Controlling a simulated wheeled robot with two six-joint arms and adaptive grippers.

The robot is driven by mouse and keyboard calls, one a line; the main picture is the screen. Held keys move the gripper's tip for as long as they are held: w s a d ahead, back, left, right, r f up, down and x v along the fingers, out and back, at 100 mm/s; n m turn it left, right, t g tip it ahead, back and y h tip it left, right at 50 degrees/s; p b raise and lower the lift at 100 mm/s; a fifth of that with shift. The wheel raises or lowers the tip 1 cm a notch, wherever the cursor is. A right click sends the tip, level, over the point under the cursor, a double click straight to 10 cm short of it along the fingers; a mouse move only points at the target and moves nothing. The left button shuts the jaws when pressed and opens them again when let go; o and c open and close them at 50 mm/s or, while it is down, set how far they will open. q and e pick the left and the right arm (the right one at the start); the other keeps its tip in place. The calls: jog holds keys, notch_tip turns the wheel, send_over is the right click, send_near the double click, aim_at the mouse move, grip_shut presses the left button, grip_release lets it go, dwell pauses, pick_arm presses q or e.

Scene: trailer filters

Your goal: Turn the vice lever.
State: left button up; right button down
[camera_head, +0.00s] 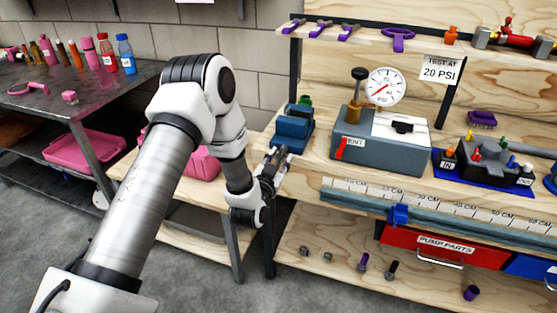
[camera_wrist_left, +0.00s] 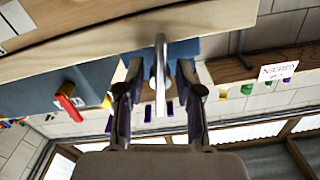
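The blue vice (camera_head: 293,130) sits at the left front corner of the wooden workbench. In the left wrist view part of its blue body (camera_wrist_left: 184,50) shows behind the lever. The vice lever (camera_wrist_left: 160,68) is a thin grey metal bar. My left gripper (camera_head: 276,160) is at the bench's front edge, just in front of the vice. In the left wrist view my left gripper (camera_wrist_left: 158,92) has its two dark fingers apart, one on each side of the lever, with gaps visible. The lever is mostly hidden in the head view. My right gripper is not in view.
A grey test box (camera_head: 385,150) with a gauge (camera_head: 388,86) and a red handle (camera_head: 350,142) stands right of the vice. A ruled rail (camera_head: 440,205) runs along the bench front. A red drawer (camera_head: 440,246) is below. A dark side table (camera_head: 75,95) stands left.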

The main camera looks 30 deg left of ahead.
pick_arm(q)
jog(key=v, duration=1.2)
jog(key=shift+a, duration=0.1)
jog(key=s+d+f+m+g+h+p, duration=0.3)
jog(key=s+d+f+g+h+p, duration=0.1)
jog(key=s+d+f+g+p, duration=0.4)
jog(key=s+f+n+g, duration=0.1)
jog(key=s+f+g, duration=0.2)
jog(key=s, duration=0.3)
jog(key=s+d+f+n+g, duration=0.1)
jog(key=s+f+g, duration=0.1)
jog(key=s, duration=0.4)
jog(key=s+d+f+n+g+p, duration=0.1)
jog(key=s+f+g, duration=0.2)
jog(key=s, duration=0.3)
jog(key=shift+d+f+n+g, duration=0.2)
jog(key=shift+f+n+g, duration=0.1)
jog(key=shift+g, duration=0.4)
